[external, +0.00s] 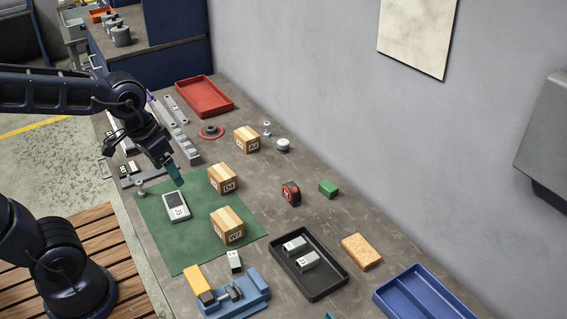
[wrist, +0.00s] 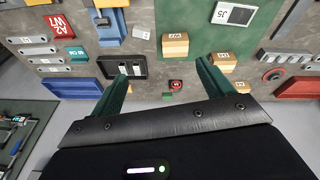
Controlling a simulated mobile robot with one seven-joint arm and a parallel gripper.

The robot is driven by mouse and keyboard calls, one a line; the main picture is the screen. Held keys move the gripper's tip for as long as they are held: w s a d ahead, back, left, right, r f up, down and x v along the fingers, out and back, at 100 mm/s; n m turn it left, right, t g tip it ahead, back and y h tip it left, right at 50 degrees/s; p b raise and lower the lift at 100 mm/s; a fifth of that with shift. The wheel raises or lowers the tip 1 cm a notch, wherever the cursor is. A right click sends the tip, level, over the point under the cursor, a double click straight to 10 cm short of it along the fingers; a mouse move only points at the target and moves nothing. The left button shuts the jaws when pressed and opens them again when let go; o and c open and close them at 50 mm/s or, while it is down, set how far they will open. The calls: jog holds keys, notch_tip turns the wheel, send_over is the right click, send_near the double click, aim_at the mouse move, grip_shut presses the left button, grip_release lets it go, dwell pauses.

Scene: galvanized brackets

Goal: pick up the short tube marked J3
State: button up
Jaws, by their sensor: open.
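Several short grey tubes with white labels are in view; their marks are too small to read, so I cannot tell which is J3. Two lie in the black tray (external: 335,284): one farther back (external: 295,246) and one nearer the front (external: 308,261). Both also show in the wrist view, left (wrist: 123,68) and right (wrist: 137,69). A third tube (external: 235,261) is outside the tray, near the blue vise (external: 240,297). My gripper (external: 174,178) is open and empty, above the green mat (external: 163,242), to the left of and apart from the tubes.
A grey labelled device (external: 176,206) and wooden blocks (external: 226,225) occupy the mat area. A tape measure (external: 291,194), green block (external: 328,188), cork-coloured block (external: 361,251) and blue tray (external: 422,296) lie to the right. The wall rises behind the bench.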

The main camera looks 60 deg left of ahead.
jog(key=w+d+f+n+g+h, duration=0.2)
jog(key=w+f+n, duration=0.1)
jog(key=w+f, duration=0.45)
jog(key=w+d+f+n+g+h, duration=0.2)
jog(key=w+d+f+n, duration=0.1)
jog(key=w+f, duration=0.4)
jog(key=n+h, duration=0.7)
jog(key=n, duration=0.1)
send_near(306, 257)
jog(key=shift+s+a+r+t, duration=0.2)
jog(key=shift+s+a, duration=0.15)
jog(key=shift+a, duration=0.15)
jog(key=shift+s+a+r+t, duration=0.1)
jog(key=shift+s+a+r, duration=0.05)
jog(key=shift+s+a, duration=0.25)
jog(key=shift+w+f+n+h, duration=0.3)
jog(key=shift+w+n, duration=0.4)
jog(key=shift+n, duration=0.1)
jog(key=x, duration=0.5)
jog(key=shift+x, duration=2.9)
jog(key=shift+s+r, duration=0.1)
jog(key=shift+r, duration=0.05)
jog(key=shift+c, duration=0.4)
jog(key=c, duration=1)
